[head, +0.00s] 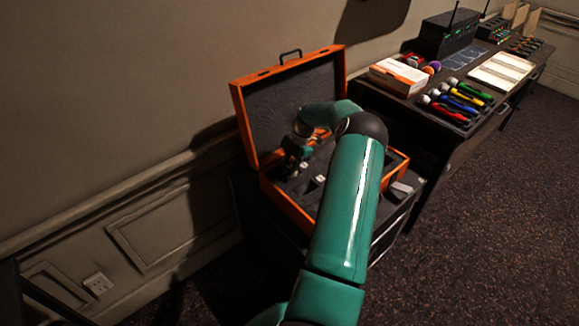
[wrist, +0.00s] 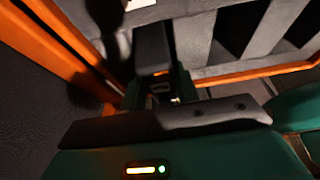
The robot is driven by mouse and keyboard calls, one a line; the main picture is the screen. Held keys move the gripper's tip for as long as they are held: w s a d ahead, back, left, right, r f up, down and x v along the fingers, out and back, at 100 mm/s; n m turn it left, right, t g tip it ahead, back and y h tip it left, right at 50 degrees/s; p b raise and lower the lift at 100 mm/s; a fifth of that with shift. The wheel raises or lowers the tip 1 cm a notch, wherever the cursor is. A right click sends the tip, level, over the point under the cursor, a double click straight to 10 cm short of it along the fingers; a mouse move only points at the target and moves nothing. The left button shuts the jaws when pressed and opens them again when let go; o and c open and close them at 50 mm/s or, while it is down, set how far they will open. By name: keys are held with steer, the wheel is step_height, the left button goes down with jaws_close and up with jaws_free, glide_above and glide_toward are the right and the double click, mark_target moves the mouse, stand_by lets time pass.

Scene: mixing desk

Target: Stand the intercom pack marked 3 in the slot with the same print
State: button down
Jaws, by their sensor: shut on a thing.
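My gripper (wrist: 160,88) is shut on a dark, box-shaped intercom pack (wrist: 152,46), whose printed mark I cannot read. In the head view my gripper (head: 291,163) reaches down inside the open orange case (head: 285,212), near its left end. The case holds grey foam with dark slots; in the wrist view one empty slot (wrist: 240,28) and another (wrist: 301,24) lie right of the pack. A white label (wrist: 140,4) shows at the top edge, its print not legible. I cannot tell whether the pack's lower end is inside a slot. My arm hides much of the case.
The raised lid (head: 290,98) stands behind my gripper, against the wall side. A grey item (head: 402,188) lies at the case's right. A desk to the right carries a white-and-orange box (head: 398,77), coloured microphones (head: 462,100) and a black receiver (head: 447,36).

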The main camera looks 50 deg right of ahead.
steer(key=c, duration=1)
jaws_free()
steer(key=shift+o, duration=0.2)
steer(key=shift+f, duration=0.1)
steer(key=v, duration=1.4)
